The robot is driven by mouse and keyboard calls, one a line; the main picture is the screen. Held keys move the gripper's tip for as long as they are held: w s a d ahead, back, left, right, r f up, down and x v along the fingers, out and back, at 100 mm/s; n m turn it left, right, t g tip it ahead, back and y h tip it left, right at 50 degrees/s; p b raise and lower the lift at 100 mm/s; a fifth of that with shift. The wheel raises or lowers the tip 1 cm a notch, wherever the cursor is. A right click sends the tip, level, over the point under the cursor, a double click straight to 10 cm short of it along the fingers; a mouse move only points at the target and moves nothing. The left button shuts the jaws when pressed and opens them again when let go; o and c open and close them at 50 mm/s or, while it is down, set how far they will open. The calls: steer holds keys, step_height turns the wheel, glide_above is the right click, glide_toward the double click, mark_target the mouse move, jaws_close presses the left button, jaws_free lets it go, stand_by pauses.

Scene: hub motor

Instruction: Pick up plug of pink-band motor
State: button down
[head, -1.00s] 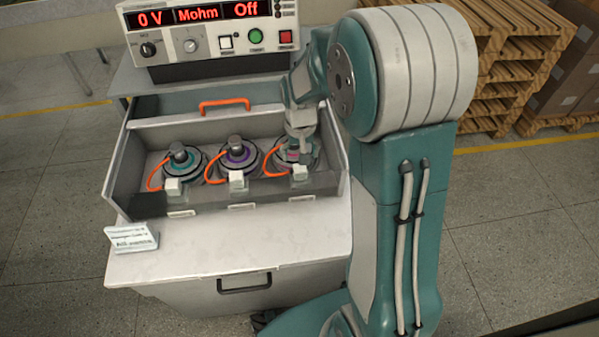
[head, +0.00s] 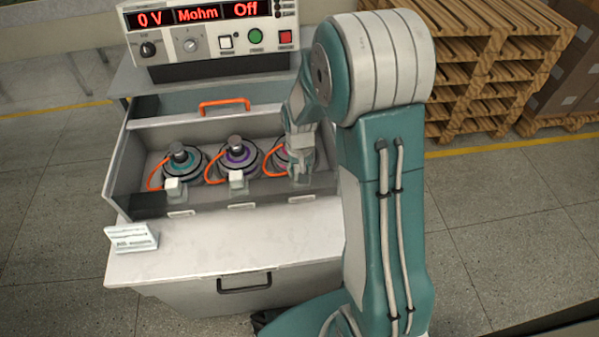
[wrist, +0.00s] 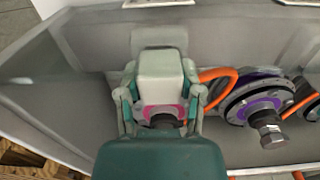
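The pink-band motor (head: 281,157) is the rightmost of the motors in the grey bin, mostly hidden behind my gripper in the head view. Its pink ring shows below the plug in the wrist view (wrist: 148,112). Its plug, a white block (wrist: 160,74), stands near the bin's front wall. My gripper (head: 302,178) is down at this plug. In the wrist view the fingers (wrist: 160,82) stand on both sides of the plug, very close to it. I cannot tell whether they press on it.
The purple-band motor (head: 239,157) and teal-band motor (head: 181,160) sit to the left, with orange cables and white plugs. The grey bin (head: 125,180) has walls close around. A tester (head: 205,42) reading "0 V, Mohm, Off" stands behind. A small sign (head: 131,238) is front left.

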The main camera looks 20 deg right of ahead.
stand_by(0.3)
step_height(320, 180, up, 10)
steer(key=shift+r, duration=0.25)
steer(key=shift+r, duration=1.25)
step_height(320, 180, up, 6)
glide_above(299, 167)
stand_by(1.0)
steer(key=shift+s+d, duration=0.15)
steer(key=shift+s, duration=0.05)
